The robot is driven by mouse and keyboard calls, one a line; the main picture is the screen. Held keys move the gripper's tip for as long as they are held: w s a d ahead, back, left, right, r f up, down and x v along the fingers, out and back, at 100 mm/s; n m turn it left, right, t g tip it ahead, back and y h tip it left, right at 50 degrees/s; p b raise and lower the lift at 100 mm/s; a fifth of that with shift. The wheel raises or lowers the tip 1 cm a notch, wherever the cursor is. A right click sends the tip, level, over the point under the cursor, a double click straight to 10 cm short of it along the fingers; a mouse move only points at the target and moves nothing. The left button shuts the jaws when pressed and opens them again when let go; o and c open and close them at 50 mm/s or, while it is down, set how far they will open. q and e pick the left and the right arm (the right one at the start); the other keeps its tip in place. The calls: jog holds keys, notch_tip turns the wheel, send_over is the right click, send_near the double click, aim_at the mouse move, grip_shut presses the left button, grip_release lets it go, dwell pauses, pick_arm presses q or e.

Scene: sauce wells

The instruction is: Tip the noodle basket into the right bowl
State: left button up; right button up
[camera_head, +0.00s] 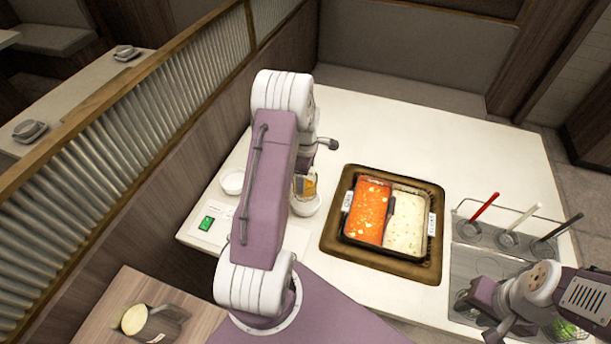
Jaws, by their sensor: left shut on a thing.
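My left gripper (321,145) is mostly hidden behind my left arm. It is shut on the noodle basket (305,186), whose dark handle end sticks out to the right. The basket, with yellowish contents, hangs tilted just above the right bowl (305,207), a small white bowl partly hidden by my arm. I cannot tell whether basket and bowl touch. Another white bowl (232,182) stands further left. My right gripper (492,312) is low at the right, over the rack; its fingers are too unclear to judge.
A two-part pot (385,215) with red and white broth sits in a brown-framed recess (343,245). At the right a wire rack (470,262) holds red, white and black handled utensils. A panel with a green switch (207,223) is front left. The back of the counter is clear.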

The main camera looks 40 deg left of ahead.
pick_arm(q)
notch_tip(320, 180, down, 2)
jog(key=shift+d+b, duration=0.15)
jog(key=shift+b, duration=0.3)
jog(key=shift+f+b, duration=1)
jog(key=shift+f, duration=0.6)
